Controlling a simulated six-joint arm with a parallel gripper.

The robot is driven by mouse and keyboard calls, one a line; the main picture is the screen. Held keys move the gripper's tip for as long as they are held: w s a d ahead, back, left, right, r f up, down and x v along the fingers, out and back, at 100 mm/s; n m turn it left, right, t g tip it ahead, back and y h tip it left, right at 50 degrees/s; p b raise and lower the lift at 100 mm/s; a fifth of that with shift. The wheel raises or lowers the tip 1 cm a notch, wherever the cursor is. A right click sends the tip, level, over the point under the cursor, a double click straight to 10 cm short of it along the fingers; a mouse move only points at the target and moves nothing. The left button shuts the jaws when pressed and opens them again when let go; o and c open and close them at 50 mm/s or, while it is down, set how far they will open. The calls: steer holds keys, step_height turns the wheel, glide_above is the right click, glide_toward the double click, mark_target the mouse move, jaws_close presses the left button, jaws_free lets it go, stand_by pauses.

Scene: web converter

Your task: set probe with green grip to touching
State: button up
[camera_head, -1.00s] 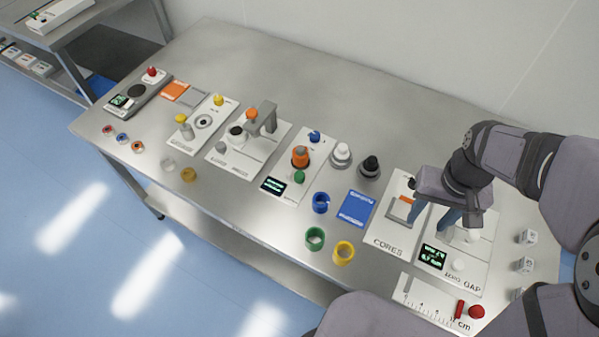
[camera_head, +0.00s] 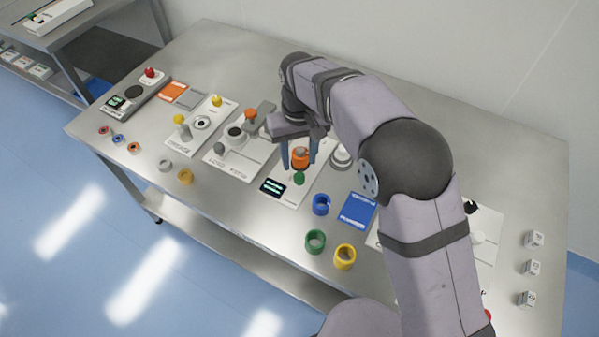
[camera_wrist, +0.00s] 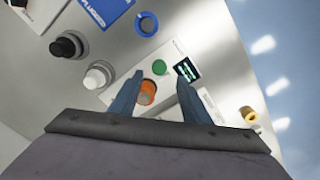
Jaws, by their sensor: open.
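A green round-topped piece (camera_head: 299,178), the only green grip-like part I see on the panels, stands on a white panel (camera_head: 287,196) beside a small dark display (camera_head: 272,187). It also shows in the wrist view (camera_wrist: 159,67), just ahead of the fingertips. I cannot tell whether it touches anything. An orange knob-like part (camera_head: 301,155) stands behind it on the same panel. My gripper (camera_head: 299,163) is open, its two blue fingers around or just above the orange part. In the wrist view the orange part (camera_wrist: 147,94) lies between the fingers, nearer the left one.
White (camera_wrist: 98,76) and black (camera_wrist: 67,46) knobs stand close beside the panel. A grey bracket (camera_head: 262,116) stands on the panel to the left. Blue (camera_head: 321,205), green (camera_head: 315,241) and yellow (camera_head: 345,257) rings lie in front. The table's back is clear.

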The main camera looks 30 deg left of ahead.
mark_target(299, 177)
steer(key=shift+f+p, duration=1)
steer(key=shift+f, duration=2.65)
steer(key=shift+c, duration=0.6)
